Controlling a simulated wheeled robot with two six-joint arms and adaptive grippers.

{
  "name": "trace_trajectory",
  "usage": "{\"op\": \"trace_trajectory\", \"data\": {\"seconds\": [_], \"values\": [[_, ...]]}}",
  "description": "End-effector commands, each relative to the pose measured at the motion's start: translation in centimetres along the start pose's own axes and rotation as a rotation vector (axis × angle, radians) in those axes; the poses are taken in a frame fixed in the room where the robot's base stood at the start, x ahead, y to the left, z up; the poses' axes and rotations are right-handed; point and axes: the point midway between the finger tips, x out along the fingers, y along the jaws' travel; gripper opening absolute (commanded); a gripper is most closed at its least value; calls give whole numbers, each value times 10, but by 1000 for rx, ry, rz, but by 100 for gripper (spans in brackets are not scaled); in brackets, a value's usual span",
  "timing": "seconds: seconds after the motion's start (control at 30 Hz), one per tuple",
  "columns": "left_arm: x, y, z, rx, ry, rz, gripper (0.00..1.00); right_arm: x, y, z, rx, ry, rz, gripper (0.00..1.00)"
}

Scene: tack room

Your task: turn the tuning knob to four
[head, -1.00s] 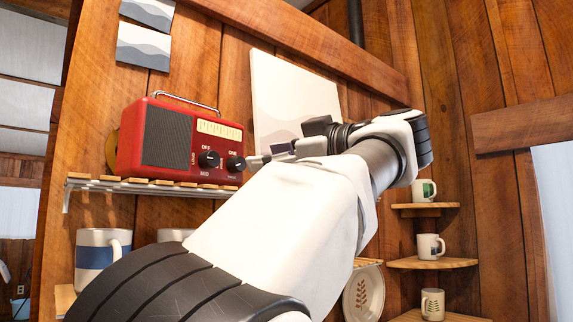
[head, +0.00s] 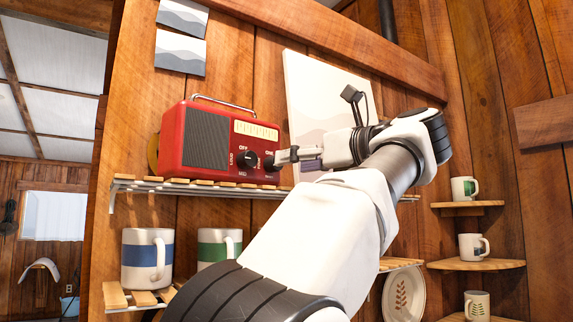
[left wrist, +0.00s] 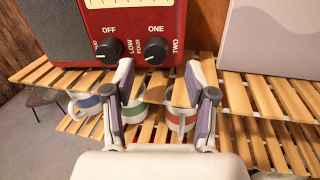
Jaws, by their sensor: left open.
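A red radio (head: 215,142) stands on the wooden slatted shelf, with two black knobs low on its front. In the left wrist view the right-hand knob (left wrist: 156,50) has ONE above it, TWO to its right and FOUR to its left; I take it as the tuning knob. Its pointer is too small to read surely. The other knob (left wrist: 107,50) has OFF above it. My left gripper (left wrist: 159,72) is open, its fingertips either side of and just short of the tuning knob. In the head view my left gripper (head: 284,157) partly hides that knob. My right gripper is not in view.
The slatted shelf (head: 150,187) runs under the radio. Mugs, one blue-banded (head: 140,258) and one green-banded (head: 212,246), stand on a lower shelf. A pale picture panel (head: 312,95) is on the wall right of the radio. Corner shelves (head: 475,264) hold more mugs.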

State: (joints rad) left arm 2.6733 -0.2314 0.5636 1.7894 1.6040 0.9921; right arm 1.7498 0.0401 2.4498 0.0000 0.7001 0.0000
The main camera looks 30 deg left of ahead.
Motion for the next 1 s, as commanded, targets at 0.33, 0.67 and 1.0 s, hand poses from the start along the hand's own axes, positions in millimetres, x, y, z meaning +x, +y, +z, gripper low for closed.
{"op": "trace_trajectory", "data": {"seconds": [0.33, 0.67, 1.0], "values": [[39, 0, 1, 1, -1, -1, 56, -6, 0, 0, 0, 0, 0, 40], [39, 0, 0, 1, 0, -2, 0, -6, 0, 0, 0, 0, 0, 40], [39, 1, 0, 175, -9, 0, 0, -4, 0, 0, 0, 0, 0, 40]]}}
